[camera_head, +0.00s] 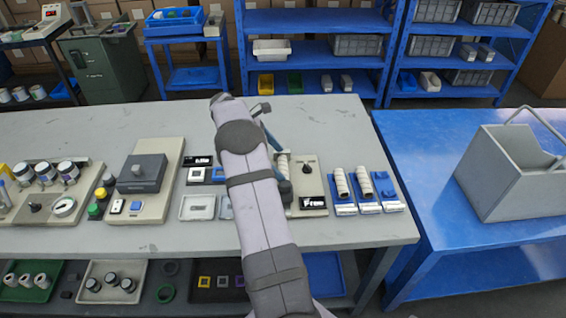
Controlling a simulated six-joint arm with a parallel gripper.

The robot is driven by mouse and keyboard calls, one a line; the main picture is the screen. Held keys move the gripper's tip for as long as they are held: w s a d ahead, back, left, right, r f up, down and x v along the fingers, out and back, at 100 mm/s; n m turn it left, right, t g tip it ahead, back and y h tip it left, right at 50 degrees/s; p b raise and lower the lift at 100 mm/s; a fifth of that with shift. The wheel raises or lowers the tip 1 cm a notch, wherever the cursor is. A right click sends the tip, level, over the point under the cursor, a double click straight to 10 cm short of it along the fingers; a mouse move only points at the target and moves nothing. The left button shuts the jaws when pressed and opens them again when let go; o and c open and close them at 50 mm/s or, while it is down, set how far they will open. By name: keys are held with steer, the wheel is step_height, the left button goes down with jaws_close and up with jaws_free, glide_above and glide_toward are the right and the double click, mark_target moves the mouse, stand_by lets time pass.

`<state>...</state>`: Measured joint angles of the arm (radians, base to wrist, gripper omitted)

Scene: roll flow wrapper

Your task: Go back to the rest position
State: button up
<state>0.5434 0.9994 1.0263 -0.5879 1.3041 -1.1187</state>
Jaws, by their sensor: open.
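My arm (250,205) reaches up from the bottom edge across the middle of the grey table (60,130). I cannot make out my gripper; the end of my arm is hidden behind its own links. Just right of the arm, a beige unit (309,190) with a black knob and a label stands on the table. A pale ribbed roll (283,163) and a blue bar (272,138) show at the arm's edge, partly covered by it.
Right of it, two pale rolls (342,182) (365,182) stand on blue holders. Left are a beige unit with a dark block (142,172), small trays (197,207) and several dark-lidded jars (68,172). A blue table (430,150) bears a grey bin (505,180). The table's back left is clear.

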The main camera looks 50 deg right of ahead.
steer(key=shift+s+d+r+v, duration=0.1)
steer(key=shift+s+v, duration=0.05)
steer(key=shift+v, duration=0.8)
steer(key=shift+s+d+r+v, duration=0.1)
steer(key=shift+v, duration=0.9)
steer(key=shift+s+d+r+v, duration=0.1)
steer(key=shift+s+v, duration=0.05)
steer(key=shift+v, duration=0.8)
steer(key=s+a+r+m+t+y+p, duration=0.1)
steer(key=a+m+t, duration=0.1)
steer(key=a, duration=0.8)
steer(key=s+a+r+m+t+y, duration=0.1)
steer(key=a, duration=0.9)
steer(key=s+a+f+m+t+y+p, duration=0.25)
steer(key=s+a+m, duration=0.35)
steer(key=s+a, duration=1)
step_height(320, 180, down, 35)
steer(key=a+b, duration=0.1)
steer(key=b, duration=3.4)
steer(key=shift+w+a+g, duration=0.15)
steer(key=shift+w+g, duration=0.1)
steer(key=shift+g, duration=0.2)
steer(key=shift+r, duration=0.15)
